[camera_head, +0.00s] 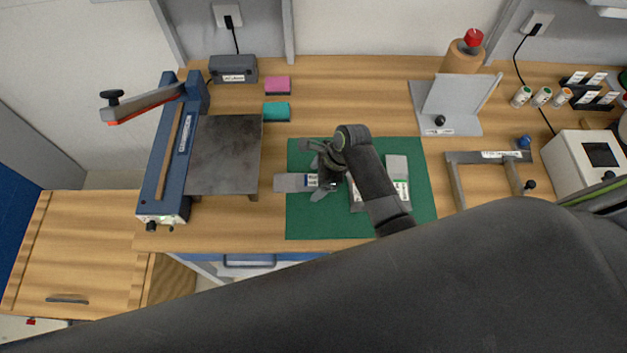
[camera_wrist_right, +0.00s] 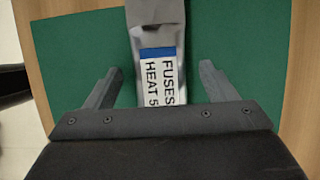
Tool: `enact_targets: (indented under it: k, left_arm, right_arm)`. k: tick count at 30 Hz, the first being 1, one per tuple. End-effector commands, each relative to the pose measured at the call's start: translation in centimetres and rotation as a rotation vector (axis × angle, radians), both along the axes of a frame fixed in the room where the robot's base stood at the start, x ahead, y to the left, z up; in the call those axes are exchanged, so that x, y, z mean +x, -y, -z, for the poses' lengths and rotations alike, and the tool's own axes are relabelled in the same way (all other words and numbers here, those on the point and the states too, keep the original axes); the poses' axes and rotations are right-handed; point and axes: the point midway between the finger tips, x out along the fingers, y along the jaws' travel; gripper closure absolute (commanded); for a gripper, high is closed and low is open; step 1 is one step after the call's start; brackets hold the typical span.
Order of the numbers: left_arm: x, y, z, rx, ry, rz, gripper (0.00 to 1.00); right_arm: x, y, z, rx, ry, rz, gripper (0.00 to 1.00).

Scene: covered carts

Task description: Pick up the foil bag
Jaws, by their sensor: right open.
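A grey foil bag (camera_head: 290,183) with a blue-and-white label lies at the left of the green mat (camera_head: 310,222), its left end past the mat's edge. My right gripper (camera_head: 315,170) is open over the bag's right part, which it partly hides. In the right wrist view, the foil bag (camera_wrist_right: 160,28) runs between the two spread fingers (camera_wrist_right: 160,70), with a gap on each side. Its label reads "FUSES" and "HEAT 5". Another grey bag (camera_head: 397,165) lies at the right of the mat, partly behind my arm. My left gripper is not visible.
A blue heat sealer (camera_head: 165,170) with a dark plate (camera_head: 225,155) stands left of the mat. Pink (camera_head: 277,85) and teal (camera_head: 277,111) blocks lie behind. A grey stand (camera_head: 455,100), a grey frame (camera_head: 490,157) and a white box (camera_head: 585,160) stand to the right.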

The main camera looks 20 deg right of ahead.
Motion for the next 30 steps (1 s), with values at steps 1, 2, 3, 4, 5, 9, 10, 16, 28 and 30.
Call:
enact_targets:
  k: [1,2,3,4,5,9,10,16,28,30]
  left_arm:
    - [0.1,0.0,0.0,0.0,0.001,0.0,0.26]
    - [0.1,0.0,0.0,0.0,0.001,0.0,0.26]
    - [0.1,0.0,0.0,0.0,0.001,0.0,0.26]
    - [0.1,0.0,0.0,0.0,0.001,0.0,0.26]
    - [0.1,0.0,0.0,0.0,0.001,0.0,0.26]
    - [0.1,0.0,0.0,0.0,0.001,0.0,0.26]
    - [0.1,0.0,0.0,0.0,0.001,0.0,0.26]
    - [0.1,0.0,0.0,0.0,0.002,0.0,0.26]
    - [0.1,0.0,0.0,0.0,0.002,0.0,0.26]
    - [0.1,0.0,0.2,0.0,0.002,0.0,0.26]
  right_arm:
    - [0.0,0.0,0.0,0.0,0.0,0.0,0.22]
    - [0.0,0.0,0.0,0.0,0.0,0.0,0.22]
    - [0.0,0.0,0.0,0.0,0.0,0.0,0.22]
    - [0.0,0.0,0.0,0.0,0.0,0.0,0.22]
    - [0.0,0.0,0.0,0.0,0.0,0.0,0.22]
    - [0.0,0.0,0.0,0.0,0.0,0.0,0.31]
    - [0.0,0.0,0.0,0.0,0.0,0.0,0.35]
    - [0.0,0.0,0.0,0.0,0.0,0.0,0.61]
    - [0.0,0.0,-0.5,0.0,0.0,0.0,0.71]
    - [0.1,0.0,-1.1,0.0,0.003,0.0,0.71]
